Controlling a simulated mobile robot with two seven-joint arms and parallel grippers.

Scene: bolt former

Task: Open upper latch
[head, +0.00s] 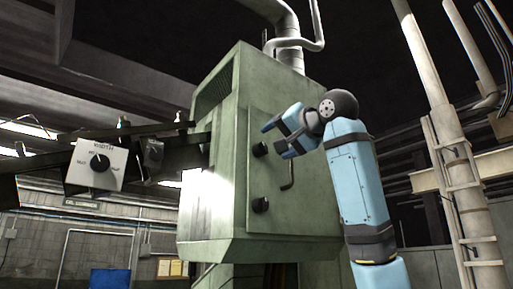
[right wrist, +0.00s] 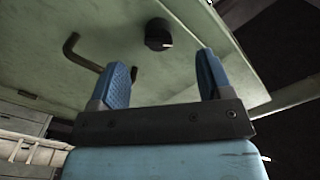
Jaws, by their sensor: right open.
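The green cabinet door (head: 301,193) carries two dark round latches on its left side. The upper latch (head: 260,149) is just left of my right gripper (head: 279,138), and the lower latch (head: 260,205) is below. My right gripper is open and empty, its fingers pointing toward the upper latch area. In the right wrist view, a black latch knob (right wrist: 158,36) lies beyond and between the open fingertips (right wrist: 162,72), apart from them; it appears to be the upper one. My left gripper is not in view.
A bent handle (head: 288,176) sticks out from the door right of the latches; it also shows left of the knob in the wrist view (right wrist: 92,62). A control box (head: 97,165) on a dark arm is left of the cabinet. A ladder (head: 458,190) stands far right.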

